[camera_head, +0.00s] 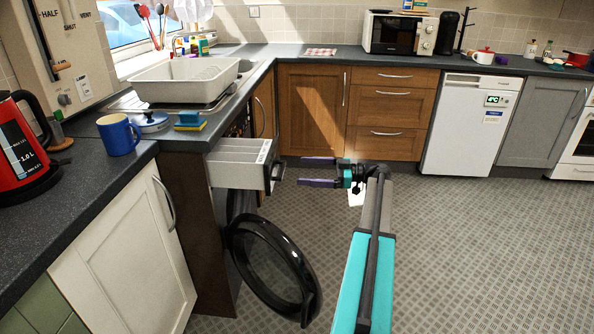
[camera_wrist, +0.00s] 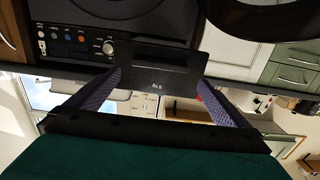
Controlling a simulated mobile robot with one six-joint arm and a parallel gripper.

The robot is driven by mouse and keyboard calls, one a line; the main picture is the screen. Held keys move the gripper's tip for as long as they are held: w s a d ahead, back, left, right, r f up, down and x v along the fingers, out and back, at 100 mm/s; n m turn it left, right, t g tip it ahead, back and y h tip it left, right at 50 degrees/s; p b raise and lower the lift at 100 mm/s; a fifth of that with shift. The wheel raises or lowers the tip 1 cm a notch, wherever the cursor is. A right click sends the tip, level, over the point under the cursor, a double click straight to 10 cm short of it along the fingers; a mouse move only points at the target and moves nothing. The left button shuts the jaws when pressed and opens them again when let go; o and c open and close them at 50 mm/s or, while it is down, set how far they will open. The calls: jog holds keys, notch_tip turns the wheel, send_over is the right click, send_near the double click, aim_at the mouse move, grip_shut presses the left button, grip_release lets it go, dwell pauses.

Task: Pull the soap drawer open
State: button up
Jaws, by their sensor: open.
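The soap drawer (camera_head: 238,158) is a grey tray with a dark front, and it stands pulled out from the washing machine under the counter. In the wrist view its black front (camera_wrist: 158,72) faces me, lying between and beyond my fingertips. My gripper (camera_head: 301,171) has two purple fingers, spread apart and empty, just to the right of the drawer front in the head view. In the wrist view my gripper (camera_wrist: 159,84) shows a finger on each side of the drawer front. I cannot tell whether either finger touches it.
The washing machine's round black door (camera_head: 273,268) hangs open below the drawer. A blue mug (camera_head: 118,135) and a red kettle (camera_head: 24,150) stand on the left counter. Wooden drawers (camera_head: 390,112) line the back, and the patterned floor (camera_head: 480,240) is clear at right.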

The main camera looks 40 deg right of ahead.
jog(key=v, duration=0.6)
jog(key=shift+s+d, duration=0.2)
jog(key=shift+r+p, duration=0.1)
jog(key=shift+p, duration=0.2)
